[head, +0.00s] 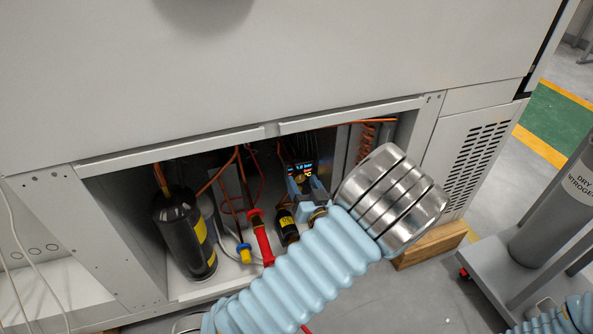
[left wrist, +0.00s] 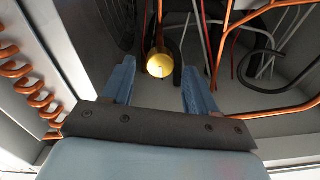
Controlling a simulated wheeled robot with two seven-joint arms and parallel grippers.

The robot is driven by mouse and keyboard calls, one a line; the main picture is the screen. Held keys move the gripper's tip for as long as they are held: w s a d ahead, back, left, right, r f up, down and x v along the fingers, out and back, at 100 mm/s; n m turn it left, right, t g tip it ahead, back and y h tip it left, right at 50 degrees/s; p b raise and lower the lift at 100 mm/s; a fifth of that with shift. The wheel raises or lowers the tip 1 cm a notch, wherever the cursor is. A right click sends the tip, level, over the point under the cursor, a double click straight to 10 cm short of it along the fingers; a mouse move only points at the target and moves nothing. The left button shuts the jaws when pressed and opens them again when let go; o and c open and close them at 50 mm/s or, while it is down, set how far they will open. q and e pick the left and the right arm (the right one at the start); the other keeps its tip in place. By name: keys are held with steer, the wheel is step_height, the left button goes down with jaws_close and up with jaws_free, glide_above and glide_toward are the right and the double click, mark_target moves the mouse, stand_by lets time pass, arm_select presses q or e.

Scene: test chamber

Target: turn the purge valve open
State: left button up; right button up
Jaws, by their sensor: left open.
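A round yellow knob (left wrist: 160,62) shows in the left wrist view, in line with the gap between my left gripper's fingers and just beyond their tips. I take it for the purge valve's handle, but no label on it is readable. In the head view the gripper and arm hide part of the bay. My right gripper is out of the picture.
A black cylinder (head: 184,235) with a yellow band stands at the bay's left. Red-handled tubing (head: 262,242) and a small black canister (head: 286,226) are near my left arm. Copper pipes and a coil (head: 367,142) crowd the bay. A grey gas bottle (head: 552,220) stands outside, right.

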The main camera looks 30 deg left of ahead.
mark_target(300, 178)
arm_select(q)
steer(key=x, duration=0.5)
steer(key=shift+w+a, duration=0.15)
steer(key=shift+w, duration=0.05)
steer(key=c, duration=1)
steer(key=shift+c, duration=0.2)
